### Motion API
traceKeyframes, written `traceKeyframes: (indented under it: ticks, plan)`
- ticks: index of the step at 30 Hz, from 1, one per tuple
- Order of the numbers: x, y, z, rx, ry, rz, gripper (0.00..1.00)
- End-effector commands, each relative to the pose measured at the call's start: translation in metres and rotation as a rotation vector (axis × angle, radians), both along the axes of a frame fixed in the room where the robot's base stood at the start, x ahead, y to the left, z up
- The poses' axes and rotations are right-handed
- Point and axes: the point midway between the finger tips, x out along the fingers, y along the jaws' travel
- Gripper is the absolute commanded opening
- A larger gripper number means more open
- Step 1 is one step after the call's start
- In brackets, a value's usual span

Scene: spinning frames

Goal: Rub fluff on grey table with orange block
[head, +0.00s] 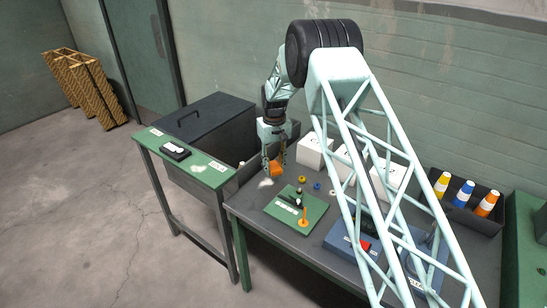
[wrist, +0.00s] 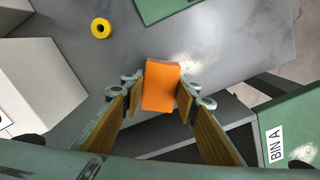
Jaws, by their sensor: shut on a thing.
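My gripper (head: 275,160) is shut on the orange block (head: 277,169), near the left end of the grey table (head: 262,223). In the wrist view the orange block (wrist: 162,84) sits between the two fingers. A pale patch of fluff (head: 265,183) lies on the grey table just beside the block, to its lower left in the head view. In the wrist view the fluff (wrist: 188,64) shows just past the block's upper right, partly hidden by it. I cannot tell whether the block touches the table.
A green board (head: 285,205) with small parts lies in front of the gripper. White boxes (head: 313,152) stand to the right. A yellow ring (wrist: 101,28) lies nearby.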

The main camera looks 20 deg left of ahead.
Motion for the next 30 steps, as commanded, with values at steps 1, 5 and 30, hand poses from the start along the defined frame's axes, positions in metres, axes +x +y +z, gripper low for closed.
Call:
traceKeyframes:
  ticks: [1, 5, 30]
  plan:
    - [0.0, -0.001, 0.005, -0.001, 0.002, -0.001, 0.15]
    - [0.001, -0.003, 0.017, -0.001, 0.002, -0.003, 0.15]
    - [0.003, -0.009, 0.056, -0.001, 0.002, -0.009, 0.15]
